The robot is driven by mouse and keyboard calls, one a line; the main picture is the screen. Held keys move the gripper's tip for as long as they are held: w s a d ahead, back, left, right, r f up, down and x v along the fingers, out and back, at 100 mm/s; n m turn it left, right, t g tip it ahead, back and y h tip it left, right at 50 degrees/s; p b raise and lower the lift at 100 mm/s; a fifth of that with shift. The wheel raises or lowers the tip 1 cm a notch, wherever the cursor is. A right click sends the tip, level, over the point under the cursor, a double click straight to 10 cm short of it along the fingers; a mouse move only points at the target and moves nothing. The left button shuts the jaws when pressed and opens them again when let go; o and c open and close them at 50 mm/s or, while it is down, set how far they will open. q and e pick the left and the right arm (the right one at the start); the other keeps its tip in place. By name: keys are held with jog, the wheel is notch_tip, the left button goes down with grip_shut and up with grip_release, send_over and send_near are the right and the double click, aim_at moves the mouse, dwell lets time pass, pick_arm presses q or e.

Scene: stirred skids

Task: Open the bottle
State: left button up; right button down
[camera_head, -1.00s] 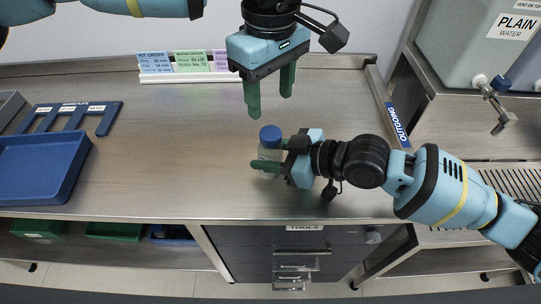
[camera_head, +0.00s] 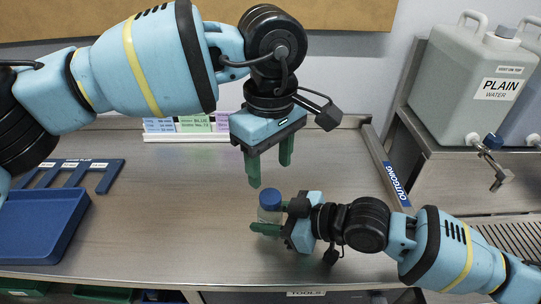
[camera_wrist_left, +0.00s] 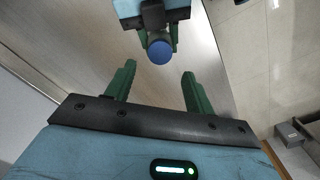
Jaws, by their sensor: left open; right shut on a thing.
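A small clear bottle (camera_head: 268,214) with a blue cap (camera_head: 270,197) stands upright on the steel bench. My right gripper (camera_head: 268,228) is shut on the bottle's body from the right side, with the cap clear above the fingers. My left gripper (camera_head: 270,173) is open and empty, pointing down above and slightly behind the cap, apart from it. In the left wrist view the blue cap (camera_wrist_left: 160,51) shows beyond the tips of my left gripper (camera_wrist_left: 158,80), with my right gripper behind it. The bottle's lower part is partly hidden by my right fingers.
The steel bench (camera_head: 180,225) is clear around the bottle. A blue tray (camera_head: 40,228) and a blue slotted plate (camera_head: 75,168) lie at the left. Kit order cards (camera_head: 190,124) stand at the back; a plain water container (camera_head: 478,85) stands on the right shelf.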

aim_at(270, 196)
pick_arm(q)
jog(key=shift+f, duration=3.55)
jog(key=shift+c, duration=0.3)
jog(key=c, duration=0.9)
jog(key=n, duration=0.2)
jog(key=shift+n, duration=0.3)
jog(key=shift+c, duration=0.2)
jog(key=shift+r, duration=0.25)
jog(key=shift+r, duration=0.75)
jog(key=shift+r, duration=0.25)
